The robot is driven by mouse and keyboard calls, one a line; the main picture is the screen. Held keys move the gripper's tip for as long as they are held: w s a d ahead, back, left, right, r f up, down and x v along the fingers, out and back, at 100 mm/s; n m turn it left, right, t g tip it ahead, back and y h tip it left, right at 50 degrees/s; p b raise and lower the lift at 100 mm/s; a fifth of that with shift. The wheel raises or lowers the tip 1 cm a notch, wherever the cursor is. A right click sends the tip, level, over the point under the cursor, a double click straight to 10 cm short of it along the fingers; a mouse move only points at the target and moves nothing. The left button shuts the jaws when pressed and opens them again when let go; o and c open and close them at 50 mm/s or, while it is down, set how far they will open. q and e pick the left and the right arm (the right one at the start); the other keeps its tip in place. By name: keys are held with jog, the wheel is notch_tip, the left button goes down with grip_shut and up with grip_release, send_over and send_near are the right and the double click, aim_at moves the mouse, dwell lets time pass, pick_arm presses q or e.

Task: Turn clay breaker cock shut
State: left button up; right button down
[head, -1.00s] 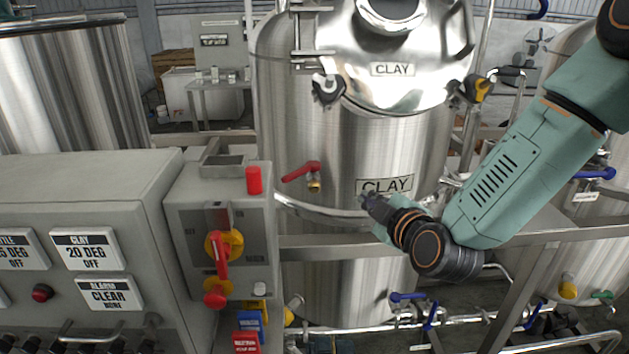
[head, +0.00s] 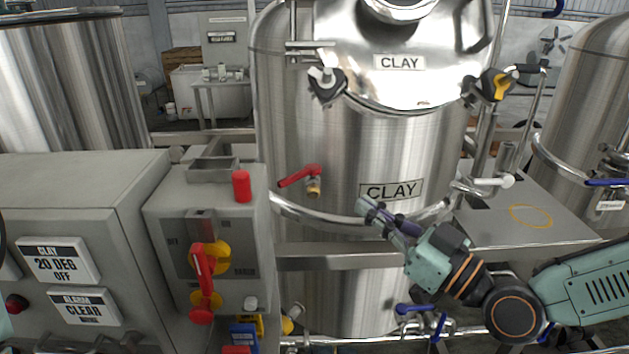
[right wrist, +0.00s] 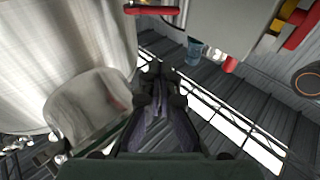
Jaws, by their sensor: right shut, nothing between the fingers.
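A cock with a red lever (head: 300,176) and a brass body (head: 313,187) sits on the front of the steel clay tank (head: 330,225), left of its lower CLAY plate (head: 391,190). The lever lies nearly level, its free end to the left and slightly low. My right gripper (head: 368,207) is shut and empty, in front of the tank just below the CLAY plate. It is right of the cock and a little lower, apart from it. In the right wrist view my gripper (right wrist: 157,72) points up toward a red bar (right wrist: 152,10), which looks like the lever.
A grey switch box (head: 225,230) with a red and yellow rotary handle (head: 203,265) stands left of the cock. A steel rail (head: 330,256) crosses below the gripper. Blue-handled valves (head: 415,309) are on low pipes. A grey platform (head: 510,225) is at right.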

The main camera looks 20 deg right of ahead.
jog(key=b, duration=0.5)
send_near(295, 177)
jog(key=shift+w+a+r, duration=0.75)
jog(key=shift+w+r, duration=0.4)
jog(key=shift+r, duration=0.95)
jog(key=shift+w+a+f+b, duration=0.15)
jog(key=shift+w+a+f, duration=0.2)
jog(key=shift+w, duration=0.2)
jog(key=shift+w+a+f+b, duration=0.1)
jog(key=shift+w+a+f, duration=0.1)
jog(key=shift+w+f, duration=0.25)
jog(key=shift+w+a+f+b, duration=0.15)
jog(key=shift+w+a+f, duration=0.15)
jog(key=shift+w, duration=0.3)
jog(key=shift+s, duration=0.1)
jog(key=shift+d, duration=0.1)
